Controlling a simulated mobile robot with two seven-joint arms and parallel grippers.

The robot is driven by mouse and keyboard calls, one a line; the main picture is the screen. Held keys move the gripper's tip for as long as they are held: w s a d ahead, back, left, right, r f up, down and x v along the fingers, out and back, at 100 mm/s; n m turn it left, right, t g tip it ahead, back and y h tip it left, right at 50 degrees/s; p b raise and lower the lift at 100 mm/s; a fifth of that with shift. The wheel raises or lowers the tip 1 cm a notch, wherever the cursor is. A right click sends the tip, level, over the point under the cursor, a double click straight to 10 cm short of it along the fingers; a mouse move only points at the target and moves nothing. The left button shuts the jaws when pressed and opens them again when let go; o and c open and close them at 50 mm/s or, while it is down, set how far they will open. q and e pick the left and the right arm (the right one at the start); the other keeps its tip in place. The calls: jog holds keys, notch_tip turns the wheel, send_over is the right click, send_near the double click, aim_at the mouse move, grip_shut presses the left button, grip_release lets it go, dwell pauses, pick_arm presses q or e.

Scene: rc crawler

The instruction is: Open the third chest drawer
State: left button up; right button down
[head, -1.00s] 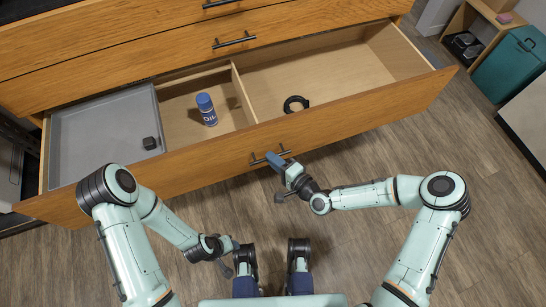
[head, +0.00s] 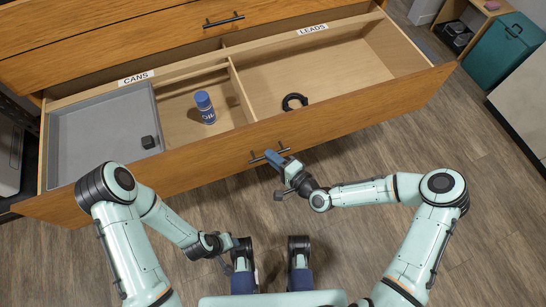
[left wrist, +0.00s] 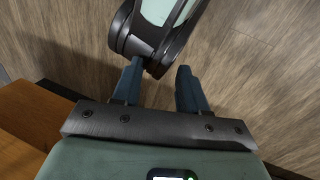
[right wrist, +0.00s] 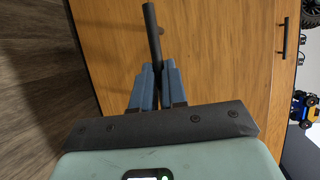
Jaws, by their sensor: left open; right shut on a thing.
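The open drawer is wide with an orange wood front (head: 370,119) and a dark bar handle (head: 259,157). It is pulled far out, and labels reading CANS (head: 136,79) and LEADS (head: 312,28) show along its back. My right gripper (head: 277,158) is shut on this handle. In the right wrist view the dark handle (right wrist: 152,35) runs between the closed blue fingers (right wrist: 157,80). My left gripper (left wrist: 158,92) is open and empty, low over the floor in front of the drawer, with its blue fingers apart.
Inside the drawer are a grey tray (head: 85,125) with a small dark block (head: 148,142), a blue can (head: 204,106) and a black ring (head: 294,101). Another drawer's handle (head: 223,19) is above. A teal bin (head: 505,50) stands at right. Wood floor is clear at right.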

jog(key=c, duration=1.2)
grip_release()
jog(key=shift+o, duration=0.2)
pick_arm(q)
jog(key=shift+g, duration=0.5)
jog(key=s+r+p, duration=0.1)
jog(key=s+d+r+p, duration=0.1)
jog(key=s, duration=0.1)
jog(key=shift+d+r, duration=0.2)
pick_arm(e)
jog(key=v, duration=1.3)
jog(key=shift+d, duration=0.1)
